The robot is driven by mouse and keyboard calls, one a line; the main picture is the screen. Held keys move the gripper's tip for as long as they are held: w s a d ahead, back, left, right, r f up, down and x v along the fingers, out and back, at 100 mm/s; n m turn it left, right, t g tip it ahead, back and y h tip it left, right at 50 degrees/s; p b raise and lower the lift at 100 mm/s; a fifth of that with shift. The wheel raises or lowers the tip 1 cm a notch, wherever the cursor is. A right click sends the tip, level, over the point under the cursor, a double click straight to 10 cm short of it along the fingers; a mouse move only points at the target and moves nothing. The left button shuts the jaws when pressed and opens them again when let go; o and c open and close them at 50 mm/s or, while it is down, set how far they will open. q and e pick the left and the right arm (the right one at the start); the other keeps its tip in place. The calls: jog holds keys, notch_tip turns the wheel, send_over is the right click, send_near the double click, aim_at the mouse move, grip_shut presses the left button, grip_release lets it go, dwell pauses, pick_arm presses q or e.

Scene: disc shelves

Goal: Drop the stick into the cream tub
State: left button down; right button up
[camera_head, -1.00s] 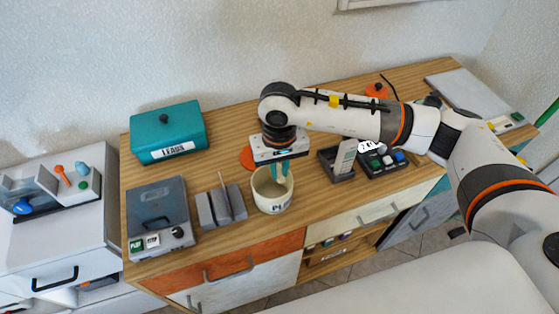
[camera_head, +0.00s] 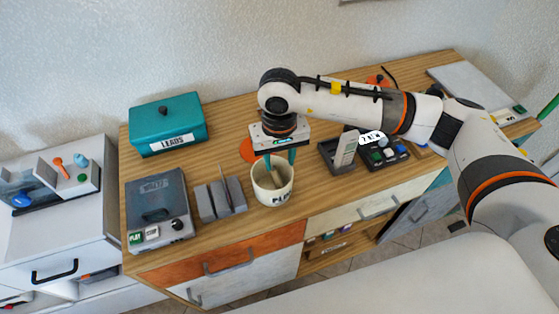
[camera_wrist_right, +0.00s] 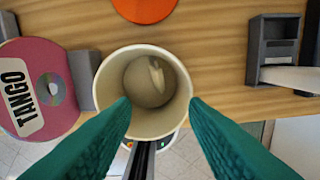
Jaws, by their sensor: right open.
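The cream tub (camera_head: 272,196) stands upright on the wooden counter top, with partly hidden dark lettering on its front. In the right wrist view I look down into the tub (camera_wrist_right: 182,117). A short pale piece, which looks like the stick (camera_wrist_right: 157,76), is inside it against the inner wall. My right gripper (camera_head: 280,160) is just above the tub's mouth. Its two teal fingers are spread apart with nothing between them, and they also show in the right wrist view (camera_wrist_right: 160,103). My left gripper is not in view.
A teal LEADS box (camera_head: 168,128) is behind. Right are a dark holder (camera_head: 333,163) and a button box (camera_head: 383,155). An orange disc (camera_wrist_right: 145,8) lies behind the tub.

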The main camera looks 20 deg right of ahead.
notch_tip(320, 180, up, 10)
jog(key=b, duration=0.2)
jog(key=shift+r, duration=0.25)
jog(key=shift+s+f, duration=0.1)
